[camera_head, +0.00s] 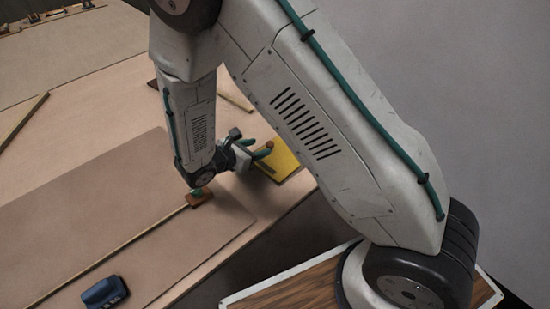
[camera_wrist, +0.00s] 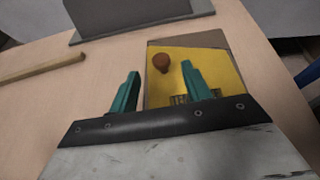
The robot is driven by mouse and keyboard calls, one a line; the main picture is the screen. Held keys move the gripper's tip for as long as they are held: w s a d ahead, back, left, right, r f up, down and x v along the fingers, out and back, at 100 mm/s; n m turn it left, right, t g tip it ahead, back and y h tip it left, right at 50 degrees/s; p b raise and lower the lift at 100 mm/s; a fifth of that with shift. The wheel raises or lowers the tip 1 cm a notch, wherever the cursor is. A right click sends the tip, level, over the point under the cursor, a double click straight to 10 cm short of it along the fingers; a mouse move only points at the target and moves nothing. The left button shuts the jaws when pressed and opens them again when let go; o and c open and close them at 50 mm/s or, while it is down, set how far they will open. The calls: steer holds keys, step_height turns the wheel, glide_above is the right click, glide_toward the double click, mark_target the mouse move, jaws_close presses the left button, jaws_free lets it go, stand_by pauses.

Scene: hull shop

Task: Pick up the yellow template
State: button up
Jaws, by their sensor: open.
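The yellow template (camera_wrist: 213,66) lies flat on the tan table, with a brown round knob (camera_wrist: 163,62) standing up from it. In the head view the template (camera_head: 284,163) shows near the table's right edge, partly hidden by my arm. My gripper (camera_wrist: 158,82) is open and empty, with two green fingers. In the wrist view its right finger overlaps the template and its left finger is over bare table beside it. The knob appears between the fingers and farther out. In the head view my gripper (camera_head: 264,150) is just left of the template.
A grey bracket-like block (camera_wrist: 135,18) stands beyond the template in the wrist view. A wooden strip (camera_wrist: 42,66) lies to its left. In the head view a large flat panel (camera_head: 110,215) covers the near table, with a dark blue tool (camera_head: 104,292) on it.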

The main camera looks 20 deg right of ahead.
mark_target(268, 145)
steer(key=x, duration=0.6)
steer(key=shift+d+f, duration=0.2)
steer(key=shift+d, duration=0.05)
jaws_close()
